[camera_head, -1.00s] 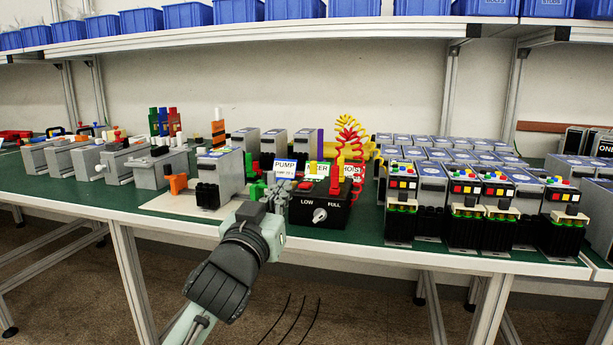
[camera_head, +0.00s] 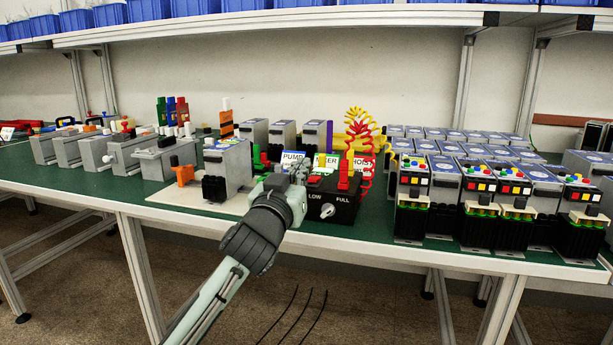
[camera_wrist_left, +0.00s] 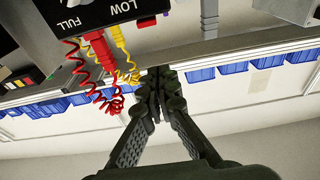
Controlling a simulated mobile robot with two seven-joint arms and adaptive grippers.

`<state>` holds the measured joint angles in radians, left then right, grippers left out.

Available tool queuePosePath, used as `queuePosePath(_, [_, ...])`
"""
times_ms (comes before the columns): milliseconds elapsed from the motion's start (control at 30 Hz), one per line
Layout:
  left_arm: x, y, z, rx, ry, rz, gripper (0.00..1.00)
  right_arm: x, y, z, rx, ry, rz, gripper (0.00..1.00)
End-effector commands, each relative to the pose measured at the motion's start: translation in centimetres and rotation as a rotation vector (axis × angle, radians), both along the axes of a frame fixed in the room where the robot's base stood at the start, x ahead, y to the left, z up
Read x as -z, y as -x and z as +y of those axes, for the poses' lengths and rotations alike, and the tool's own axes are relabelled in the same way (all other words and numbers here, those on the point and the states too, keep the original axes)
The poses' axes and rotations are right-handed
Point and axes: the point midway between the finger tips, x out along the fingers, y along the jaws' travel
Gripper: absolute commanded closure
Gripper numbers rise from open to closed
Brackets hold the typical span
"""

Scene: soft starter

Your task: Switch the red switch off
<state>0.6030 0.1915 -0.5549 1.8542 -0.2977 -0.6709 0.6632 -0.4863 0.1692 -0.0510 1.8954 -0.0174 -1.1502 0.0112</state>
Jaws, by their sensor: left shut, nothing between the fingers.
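A black control box (camera_head: 336,207) with a white knob and LOW and FULL marks stands at the table's front edge. A small red part (camera_head: 315,181), likely the red switch, is on its upper left; it also shows in the wrist view (camera_wrist_left: 146,21). I cannot tell its on or off position. An upright red plug (camera_head: 343,177) with a coiled red cable is farther right on the box. My left gripper (camera_head: 298,168) is shut and empty, just left of the red part and partly in front of the PUMP label. Its closed fingers also show in the wrist view (camera_wrist_left: 156,82).
Grey device boxes (camera_head: 228,168) stand to the left, with an orange part beside them. Rows of grey and black units (camera_head: 413,200) fill the right side. MIXER and HOIST labels (camera_head: 362,163) and yellow coils are behind the control box. Blue bins line the shelf above.

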Motion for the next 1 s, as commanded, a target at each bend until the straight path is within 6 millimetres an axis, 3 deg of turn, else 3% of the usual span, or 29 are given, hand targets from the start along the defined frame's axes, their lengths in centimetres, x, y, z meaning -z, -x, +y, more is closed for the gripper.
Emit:
queuePosePath(200, [-1.0,-4.5,-1.2,-0.001,-0.001,-0.001,1.0,1.1,0.2,-0.1,0.0,-0.004,0.007,0.0])
queuePosePath(300, [1.3,-4.0,-1.1,0.0,-0.001,0.005,1.0,1.7,0.2,-0.1,0.001,-0.004,0.011,0.0])
queuePosePath(433, [2.5,-3.8,-1.0,-0.001,0.001,0.002,1.0,1.5,-0.1,-0.1,0.001,-0.003,0.007,0.0])
queuePosePath(733, [3.2,-3.6,-1.0,0.0,0.001,-0.001,1.0,0.7,-0.7,0.0,-0.001,-0.004,-0.01,0.0])
queuePosePath(1000, [3.5,-3.6,-1.0,0.0,0.002,-0.005,1.0,1.4,0.2,-0.2,0.001,0.0,0.008,0.0])
